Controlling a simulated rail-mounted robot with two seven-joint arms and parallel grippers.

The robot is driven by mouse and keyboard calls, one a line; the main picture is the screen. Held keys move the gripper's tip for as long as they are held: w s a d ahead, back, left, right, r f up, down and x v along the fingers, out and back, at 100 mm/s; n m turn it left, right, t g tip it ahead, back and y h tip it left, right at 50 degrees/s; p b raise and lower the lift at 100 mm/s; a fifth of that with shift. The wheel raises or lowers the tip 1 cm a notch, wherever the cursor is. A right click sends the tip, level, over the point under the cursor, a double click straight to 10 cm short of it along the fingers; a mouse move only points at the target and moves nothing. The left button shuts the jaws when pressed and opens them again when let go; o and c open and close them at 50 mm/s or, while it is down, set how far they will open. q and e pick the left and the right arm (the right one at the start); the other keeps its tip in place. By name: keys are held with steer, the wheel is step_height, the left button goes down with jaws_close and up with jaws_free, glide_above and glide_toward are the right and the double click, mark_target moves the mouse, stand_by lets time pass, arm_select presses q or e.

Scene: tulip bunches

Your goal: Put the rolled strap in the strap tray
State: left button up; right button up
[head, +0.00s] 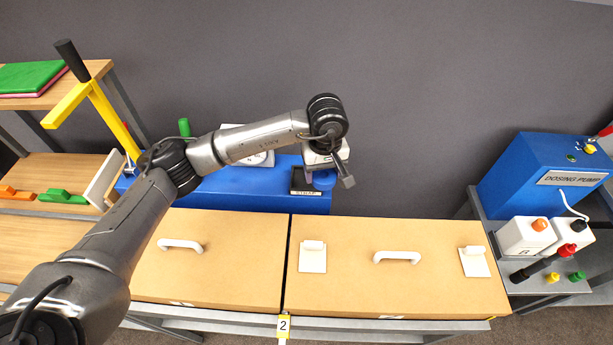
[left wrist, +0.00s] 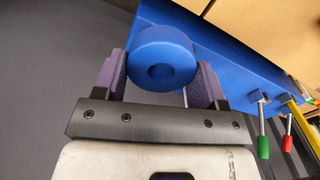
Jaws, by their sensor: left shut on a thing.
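The rolled strap is a thick blue ring (left wrist: 150,52) with a hole in its middle. In the left wrist view it sits between the two purple finger pads of my left gripper (left wrist: 160,75), which is shut on it. In the head view my left gripper (head: 330,172) is over the right end of the blue bench, and the strap (head: 324,181) shows partly below it. The dark strap tray (head: 303,190), labelled STRAP, is just left of the strap in the picture. The gripper hides part of this area, and the gap in height cannot be told. My right gripper is out of view.
Two wooden boxes with white handles (head: 397,257) stand in front of the blue bench (head: 230,200). A yellow lever (head: 112,118) rises at the left. A blue dosing pump (head: 540,170) stands at the right. A grey wall is behind.

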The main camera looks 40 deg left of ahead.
arm_select(q)
steer(key=w+a+f, duration=0.1)
steer(key=a+f, duration=0.1)
steer(key=a, duration=0.1)
steer(key=w+a+f, duration=0.1)
steer(key=a+f, duration=0.1)
steer(key=w+a+f+p, duration=0.1)
steer(key=w+a, duration=0.1)
steer(key=a, duration=0.1)
steer(key=shift+a+f, duration=0.35)
steer(key=shift+f, duration=0.05)
steer(key=shift+f+p, duration=0.55)
steer(key=shift+f, duration=1.5)
